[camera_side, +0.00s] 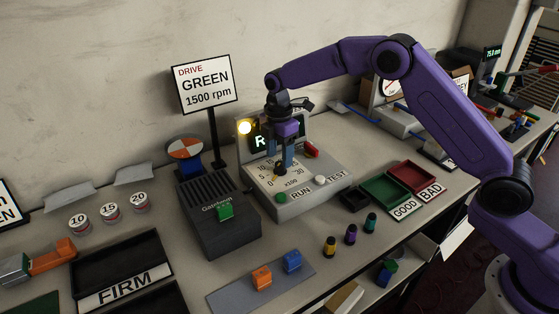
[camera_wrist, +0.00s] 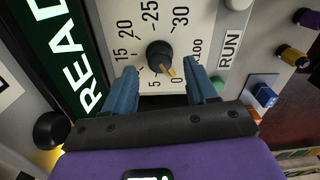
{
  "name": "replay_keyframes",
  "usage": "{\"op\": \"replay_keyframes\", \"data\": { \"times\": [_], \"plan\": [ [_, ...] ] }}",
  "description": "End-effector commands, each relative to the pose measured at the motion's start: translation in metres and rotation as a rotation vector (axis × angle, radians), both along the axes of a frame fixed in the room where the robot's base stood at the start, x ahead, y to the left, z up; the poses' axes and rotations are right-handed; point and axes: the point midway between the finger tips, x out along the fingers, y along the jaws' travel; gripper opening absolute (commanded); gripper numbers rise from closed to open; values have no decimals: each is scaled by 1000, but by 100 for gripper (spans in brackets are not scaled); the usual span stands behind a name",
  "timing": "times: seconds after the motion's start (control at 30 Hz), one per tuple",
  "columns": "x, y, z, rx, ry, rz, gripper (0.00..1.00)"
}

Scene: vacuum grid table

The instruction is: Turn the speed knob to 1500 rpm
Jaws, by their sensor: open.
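The black speed knob (camera_wrist: 160,56) sits on a pale dial panel (camera_side: 262,184) marked 0 to 30, x100. Its yellow pointer (camera_wrist: 170,72) points toward 0 in the wrist view. My gripper (camera_wrist: 158,67) is open, with one finger on each side of the knob and a gap to it. In the side view my gripper (camera_side: 284,162) points down at the knob (camera_side: 281,169), close above or around it; the exact height is unclear. The sign (camera_side: 206,85) reads DRIVE, GREEN, 1500 rpm.
The panel carries a green RUN button (camera_side: 281,197), a white TEST button (camera_side: 320,180) and a red part (camera_side: 312,149). A dark box with a green switch (camera_side: 225,212) stands left. Several small coloured parts lie in front.

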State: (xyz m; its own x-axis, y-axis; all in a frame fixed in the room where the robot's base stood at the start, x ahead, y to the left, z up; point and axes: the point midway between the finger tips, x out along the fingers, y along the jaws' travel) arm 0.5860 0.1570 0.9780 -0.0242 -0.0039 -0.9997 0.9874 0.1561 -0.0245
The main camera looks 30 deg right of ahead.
Motion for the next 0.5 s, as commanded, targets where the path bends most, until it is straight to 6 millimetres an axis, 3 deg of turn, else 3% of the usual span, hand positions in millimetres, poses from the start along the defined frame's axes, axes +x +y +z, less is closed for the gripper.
{"op": "replay_keyframes", "data": {
  "times": [0.2, 0.5],
  "plan": [
    [0, 0, -22, 0, 1, -1, 57],
    [-1, 0, -27, 0, 0, -1, 57]
  ]
}}
